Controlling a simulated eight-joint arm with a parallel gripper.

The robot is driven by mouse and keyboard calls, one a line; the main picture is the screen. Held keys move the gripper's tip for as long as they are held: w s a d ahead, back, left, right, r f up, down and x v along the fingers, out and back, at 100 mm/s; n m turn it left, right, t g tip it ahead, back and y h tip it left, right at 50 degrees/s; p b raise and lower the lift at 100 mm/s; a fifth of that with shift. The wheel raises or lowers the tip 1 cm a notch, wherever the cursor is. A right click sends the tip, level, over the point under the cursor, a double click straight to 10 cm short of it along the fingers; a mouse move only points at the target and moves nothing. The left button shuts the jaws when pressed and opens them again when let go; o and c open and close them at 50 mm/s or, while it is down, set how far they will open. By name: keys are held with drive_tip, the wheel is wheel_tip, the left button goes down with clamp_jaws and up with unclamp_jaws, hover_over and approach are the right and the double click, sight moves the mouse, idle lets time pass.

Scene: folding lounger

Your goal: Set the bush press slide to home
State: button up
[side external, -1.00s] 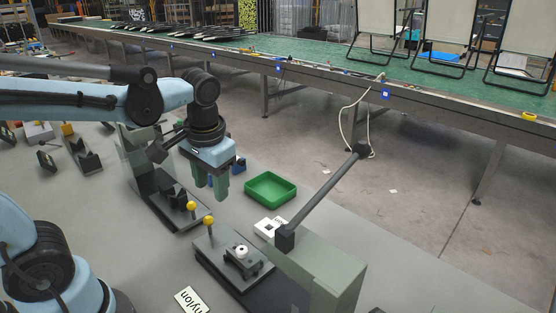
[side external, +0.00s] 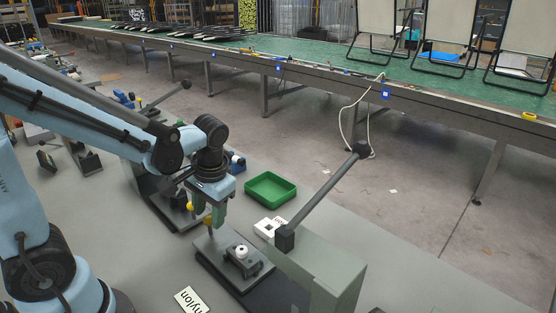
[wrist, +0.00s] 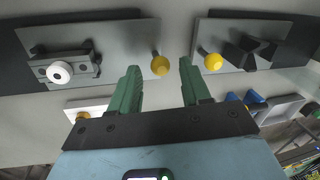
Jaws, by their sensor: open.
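The near press has a grey slide plate (side external: 222,257) carrying a clamp fixture with a white bush (side external: 241,251); the bush also shows in the wrist view (wrist: 60,72). A yellow knob (wrist: 160,66) stands at the plate's edge; in the side view it is partly hidden by my gripper. A second press behind has its own plate and yellow knob (wrist: 213,62), just outside my right-hand finger in the wrist view. My gripper (side external: 207,215) is open with green fingers pointing down. In the wrist view the near press's knob appears between the fingertips; contact cannot be told.
The near press's housing (side external: 325,275) and long dark lever (side external: 325,192) rise to the right. A green tray (side external: 270,187) and a white square part (side external: 268,227) lie behind it. A nylon label (side external: 189,300) lies in front.

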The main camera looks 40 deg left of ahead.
sight(209, 217)
drive_tip(key=shift+a+f, duration=0.2)
drive_tip(key=shift+f, duration=0.6)
drive_tip(key=shift+a+f, duration=0.15)
drive_tip(key=shift+f, duration=0.65)
drive_tip(key=shift+c, duration=0.3)
clamp_jaws()
